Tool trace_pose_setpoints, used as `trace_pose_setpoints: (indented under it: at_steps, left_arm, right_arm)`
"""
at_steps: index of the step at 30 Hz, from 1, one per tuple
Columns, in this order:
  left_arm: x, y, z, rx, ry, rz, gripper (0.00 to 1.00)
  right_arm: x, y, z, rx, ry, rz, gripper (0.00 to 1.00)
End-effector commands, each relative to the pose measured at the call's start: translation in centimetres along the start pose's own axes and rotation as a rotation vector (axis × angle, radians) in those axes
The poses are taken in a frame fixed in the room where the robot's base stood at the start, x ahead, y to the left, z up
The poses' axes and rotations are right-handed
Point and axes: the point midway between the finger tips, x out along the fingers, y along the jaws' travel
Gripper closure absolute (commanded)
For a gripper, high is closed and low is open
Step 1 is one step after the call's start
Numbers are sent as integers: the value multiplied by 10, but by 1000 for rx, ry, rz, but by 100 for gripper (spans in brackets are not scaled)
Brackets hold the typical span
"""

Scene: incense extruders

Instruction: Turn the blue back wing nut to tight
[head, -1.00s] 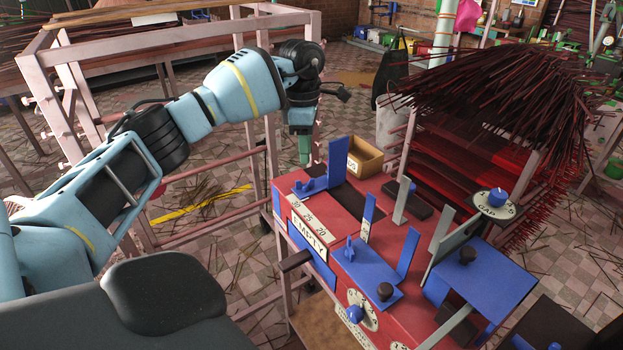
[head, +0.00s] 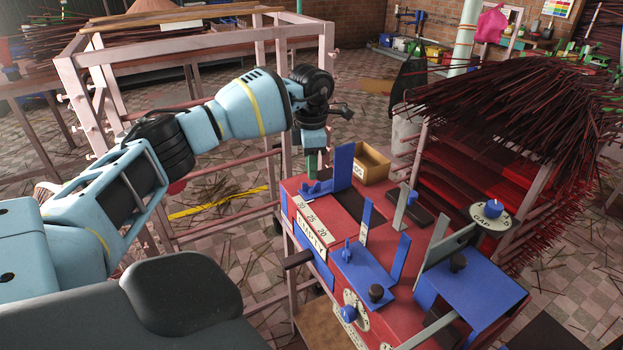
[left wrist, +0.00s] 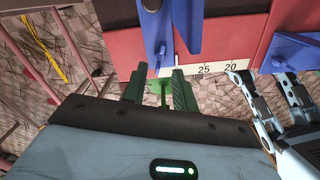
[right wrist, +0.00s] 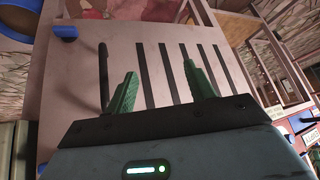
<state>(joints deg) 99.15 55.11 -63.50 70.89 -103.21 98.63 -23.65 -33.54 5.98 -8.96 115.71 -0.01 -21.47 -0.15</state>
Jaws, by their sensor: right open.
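The blue back wing nut (head: 312,188) sits on the blue back bracket (head: 343,165) at the far left end of the red machine. It also shows in the left wrist view (left wrist: 161,58), just ahead of the fingertips. My left gripper (head: 311,166) has green fingers pointing down close behind the nut. In the left wrist view my left gripper (left wrist: 157,80) is open, with a gap between its fingers and nothing held. Contact with the nut cannot be told. My right gripper (right wrist: 160,80) is open and empty in the right wrist view, above a pale slotted panel (right wrist: 75,110).
A front wing nut (head: 347,252) stands on a blue plate nearer me. An "EMPTY" label and number scale (head: 310,234) line the machine's side. A cardboard box (head: 371,165) stands beside the back bracket. A pink frame (head: 190,55) is behind my left arm. Incense sticks (head: 510,110) fill the right.

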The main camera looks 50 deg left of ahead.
Motion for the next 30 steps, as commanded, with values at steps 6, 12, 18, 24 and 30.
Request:
trace_pose_setpoints:
  at_steps: [6, 12, 18, 24, 30]
  left_arm:
    - [33, 0, -1, 0, 2, -1, 72]
    - [48, 0, 0, 0, 1, -1, 72]
    - [50, 0, 0, 0, 1, 0, 72]
    - [50, 0, 0, 0, 1, 0, 84]
    - [50, 0, 0, 0, 0, 0, 100]
  right_arm:
    - [0, 0, -2, 0, 3, 0, 46]
    - [0, 0, -1, 0, 3, 0, 46]
    - [0, 0, -1, 0, 3, 0, 46]
    - [0, 0, 0, 0, 1, 0, 46]
    - [0, 0, 1, 0, -2, 0, 46]
